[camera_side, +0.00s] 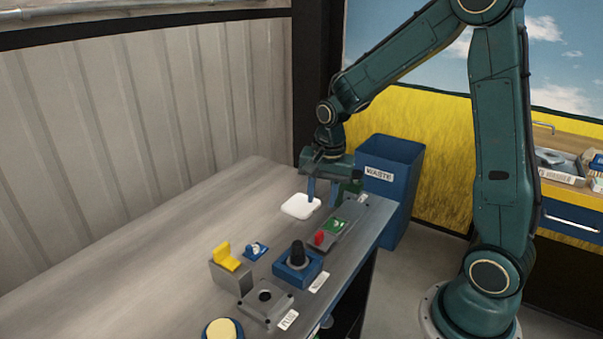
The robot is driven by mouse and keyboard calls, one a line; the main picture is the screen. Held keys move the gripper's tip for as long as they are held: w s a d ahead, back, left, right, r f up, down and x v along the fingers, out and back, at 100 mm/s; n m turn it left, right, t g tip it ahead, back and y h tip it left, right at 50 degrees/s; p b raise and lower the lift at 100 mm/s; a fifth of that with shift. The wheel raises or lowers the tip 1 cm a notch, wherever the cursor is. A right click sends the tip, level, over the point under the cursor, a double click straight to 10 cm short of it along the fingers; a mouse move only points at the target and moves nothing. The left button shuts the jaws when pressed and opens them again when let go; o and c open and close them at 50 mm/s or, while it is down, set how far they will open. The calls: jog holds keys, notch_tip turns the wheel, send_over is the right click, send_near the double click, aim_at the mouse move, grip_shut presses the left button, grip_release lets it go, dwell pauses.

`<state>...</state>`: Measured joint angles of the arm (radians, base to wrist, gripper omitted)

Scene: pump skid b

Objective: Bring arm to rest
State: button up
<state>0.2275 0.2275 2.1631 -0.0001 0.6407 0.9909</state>
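My gripper (322,193) hangs from my green arm, pointing down over the far right part of the grey workbench (165,245). Its blue fingers are seen near a white square pad (300,206) on the bench. One finger is close to the pad's right edge; I cannot tell if they touch. The fingers look apart, with nothing seen between them. The arm is bent, with its elbow high and its wrist over the bench.
Several bench controls stand near: a black knob on a blue box (297,262), a yellow switch (227,257), a red button (320,238), a grey plate (265,304) and a yellow button (222,329). A blue waste bin (395,160) stands behind. The bench's left side is clear.

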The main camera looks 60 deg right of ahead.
jog(key=s+a+r+n+t, duration=0.2)
jog(key=s+a+r+n, duration=0.2)
jog(key=s+r+n, duration=0.3)
jog(key=s+a+r+n+t, duration=0.2)
jog(key=s+a+r+n, duration=0.2)
jog(key=s+r+n, duration=0.3)
jog(key=s, duration=0.4)
jog(key=shift+a, duration=0.15)
